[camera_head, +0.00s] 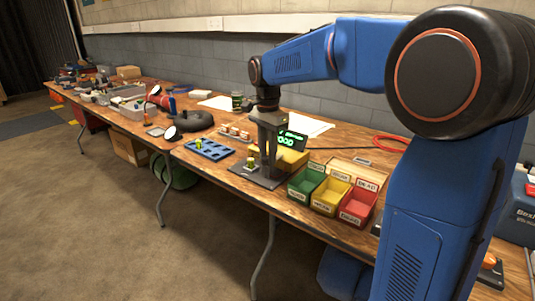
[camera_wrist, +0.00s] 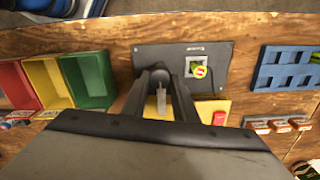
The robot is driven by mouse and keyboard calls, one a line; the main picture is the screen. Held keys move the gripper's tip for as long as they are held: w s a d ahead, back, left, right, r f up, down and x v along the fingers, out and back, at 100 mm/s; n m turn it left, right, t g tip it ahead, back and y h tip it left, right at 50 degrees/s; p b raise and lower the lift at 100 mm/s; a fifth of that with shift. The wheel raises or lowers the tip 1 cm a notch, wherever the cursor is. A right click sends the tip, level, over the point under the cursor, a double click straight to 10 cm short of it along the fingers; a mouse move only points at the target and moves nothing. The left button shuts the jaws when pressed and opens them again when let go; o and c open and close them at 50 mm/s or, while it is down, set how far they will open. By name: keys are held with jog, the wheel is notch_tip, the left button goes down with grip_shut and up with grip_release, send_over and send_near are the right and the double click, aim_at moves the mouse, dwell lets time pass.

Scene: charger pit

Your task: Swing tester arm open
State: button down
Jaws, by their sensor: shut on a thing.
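The tester has a dark base plate (camera_head: 256,178), a yellow body and a lit green display (camera_head: 291,140). The plate also shows in the wrist view (camera_wrist: 215,52).
Green (camera_head: 305,184), yellow (camera_head: 330,196) and red (camera_head: 357,207) bins stand right of the tester in the head view. A blue tray (camera_head: 209,149) lies to its left, with a small rack (camera_head: 235,133) behind. A red cable (camera_head: 391,142) lies at the back.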

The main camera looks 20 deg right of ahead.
dwell(0.5)
jog(key=c, duration=1.4)
grip_release()
notch_tip(320, 180, up, 17)
jog(key=shift+r, duration=0.2)
jog(key=shift+s, duration=0.1)
